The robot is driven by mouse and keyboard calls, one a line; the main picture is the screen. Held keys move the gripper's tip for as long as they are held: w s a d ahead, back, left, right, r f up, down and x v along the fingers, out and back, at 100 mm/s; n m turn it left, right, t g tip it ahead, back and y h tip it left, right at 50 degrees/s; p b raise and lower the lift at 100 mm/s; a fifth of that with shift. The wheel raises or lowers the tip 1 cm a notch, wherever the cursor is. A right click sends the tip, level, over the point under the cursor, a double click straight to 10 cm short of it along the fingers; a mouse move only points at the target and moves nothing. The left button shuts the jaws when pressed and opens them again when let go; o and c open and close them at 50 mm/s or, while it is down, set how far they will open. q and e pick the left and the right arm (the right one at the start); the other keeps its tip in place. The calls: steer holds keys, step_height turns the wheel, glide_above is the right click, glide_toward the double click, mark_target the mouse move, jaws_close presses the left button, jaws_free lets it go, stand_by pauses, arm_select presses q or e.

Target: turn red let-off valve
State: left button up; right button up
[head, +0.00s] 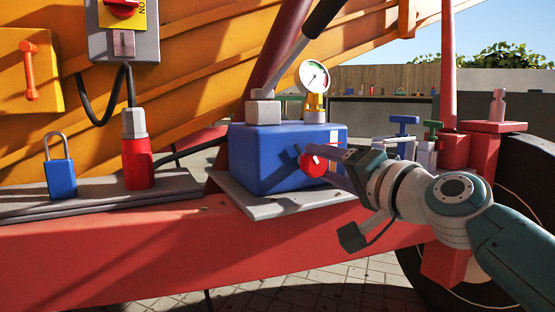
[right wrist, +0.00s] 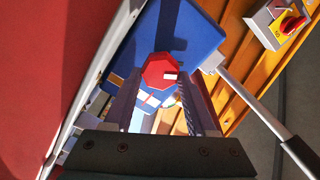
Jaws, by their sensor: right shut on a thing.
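The red let-off valve knob (head: 310,166) sits on the front face of a blue pump box (head: 262,150). My right gripper (head: 322,153) reaches in from the right and is shut on the knob, with its fingers hiding part of it. In the right wrist view, the knob (right wrist: 158,66) shows its octagonal red face with a small white mark, between the far ends of the two fingers (right wrist: 160,92). The blue box (right wrist: 190,25) lies behind it. My left gripper is not in view.
A pressure gauge (head: 314,76) and a black-handled lever (head: 325,17) rise above the box. A grey plate (head: 270,204) lies under it. A blue padlock (head: 60,178) and red plug (head: 137,163) stand left. Blue and green T-handles (head: 404,120) stand right, near the wheel.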

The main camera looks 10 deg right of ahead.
steer(key=m, duration=0.3)
steer(key=shift+f+m+p, duration=0.15)
steer(key=shift+m+p, duration=0.3)
steer(key=shift+m, duration=1.35)
steer(key=o, duration=1.4)
steer(key=shift+c, duration=0.2)
